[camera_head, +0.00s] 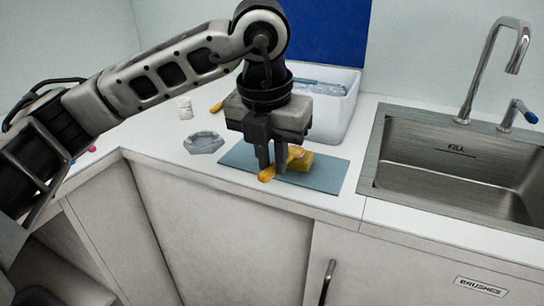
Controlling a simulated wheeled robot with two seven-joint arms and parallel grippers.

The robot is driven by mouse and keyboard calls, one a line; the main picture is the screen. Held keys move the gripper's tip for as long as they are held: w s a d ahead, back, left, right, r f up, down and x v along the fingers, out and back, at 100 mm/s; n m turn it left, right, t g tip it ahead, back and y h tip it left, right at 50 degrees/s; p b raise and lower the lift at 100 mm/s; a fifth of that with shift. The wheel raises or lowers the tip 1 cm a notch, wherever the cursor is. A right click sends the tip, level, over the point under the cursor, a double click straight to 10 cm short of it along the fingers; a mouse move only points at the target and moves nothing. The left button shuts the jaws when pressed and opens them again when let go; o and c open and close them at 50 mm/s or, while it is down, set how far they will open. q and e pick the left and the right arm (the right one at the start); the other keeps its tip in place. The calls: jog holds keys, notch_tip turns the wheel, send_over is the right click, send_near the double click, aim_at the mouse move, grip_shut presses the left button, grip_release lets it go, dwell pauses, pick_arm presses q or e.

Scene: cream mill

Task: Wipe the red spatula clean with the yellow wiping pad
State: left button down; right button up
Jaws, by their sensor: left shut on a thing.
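My left gripper (272,165) points down over the blue-green mat (325,176) on the counter. Its fingers are shut on a slim yellow-orange thing (267,174), whose rounded end sticks out at the front. The fingers hide its middle, so I cannot tell what it is. A yellow block (302,162), which looks like the wiping pad, is on the mat just right of the fingers. I cannot tell if it touches the held thing. No clearly red spatula shows. My right gripper is not in view.
A grey octagonal dish (204,143) and a small white jar (184,108) stand left of the mat. A white bin (340,112) is behind my gripper. A steel sink (450,160) with a tap (487,62) is at the right. The counter's front edge is close.

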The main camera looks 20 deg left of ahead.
pick_arm(q)
jog(key=shift+r+p, duration=1.45)
jog(key=shift+r, duration=1.25)
